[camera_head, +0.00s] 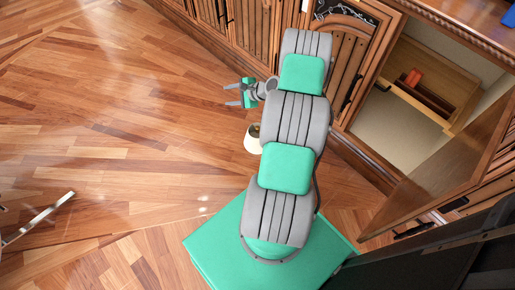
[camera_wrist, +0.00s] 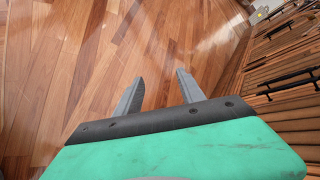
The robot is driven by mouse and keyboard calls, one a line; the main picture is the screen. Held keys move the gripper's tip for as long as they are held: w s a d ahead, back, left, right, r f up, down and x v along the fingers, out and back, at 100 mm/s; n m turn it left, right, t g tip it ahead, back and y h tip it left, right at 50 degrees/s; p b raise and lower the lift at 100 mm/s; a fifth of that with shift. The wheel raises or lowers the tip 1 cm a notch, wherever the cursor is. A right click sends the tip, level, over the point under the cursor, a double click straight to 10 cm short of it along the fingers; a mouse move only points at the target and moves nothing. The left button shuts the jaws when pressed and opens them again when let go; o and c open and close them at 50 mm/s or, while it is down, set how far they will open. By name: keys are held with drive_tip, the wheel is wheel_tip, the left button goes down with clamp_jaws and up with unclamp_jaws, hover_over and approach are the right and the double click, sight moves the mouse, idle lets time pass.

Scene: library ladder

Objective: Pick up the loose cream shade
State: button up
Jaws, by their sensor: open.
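The cream shade (camera_head: 252,140) sits on the wooden floor in the head view, just left of my arm, which hides part of its right side. A dark opening shows near its top. My gripper (camera_head: 228,95) is open and empty, above the shade in the picture, and points left. In the wrist view my gripper (camera_wrist: 158,88) has its two fingers apart with only floor between them. The shade does not show in the wrist view.
A row of wooden cabinets (camera_head: 250,30) runs along the right. One cabinet door (camera_head: 450,165) stands open, with a red object (camera_head: 413,77) inside. A metal rail (camera_head: 38,217) lies at the far left. The floor (camera_head: 110,130) on the left is mostly clear.

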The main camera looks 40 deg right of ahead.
drive_tip(key=s+d+f+m+t+h+b, duration=0.1)
drive_tip(key=s+d+f+m+t+b, duration=0.2)
drive_tip(key=f, duration=0.6)
drive_tip(key=s+d+f+m+h+b, duration=0.25)
drive_tip(key=d+f+m, duration=0.2)
drive_tip(key=f, duration=0.45)
drive_tip(key=m+t+h+b, duration=0.2)
drive_tip(key=m+h+b, duration=0.15)
drive_tip(key=m, duration=0.55)
approach(257, 127)
drive_tip(key=w+d+f, duration=0.2)
drive_tip(key=b+x, duration=0.1)
drive_tip(key=x, duration=0.1)
drive_tip(key=a+b+x, duration=0.1)
drive_tip(key=x, duration=0.1)
drive_tip(key=b+x, duration=0.1)
drive_tip(key=x, duration=0.2)
drive_tip(key=shift+w+a+r, duration=0.15)
drive_tip(key=shift+w+r, duration=0.2)
drive_tip(key=shift+c, duration=0.6)
clamp_jaws()
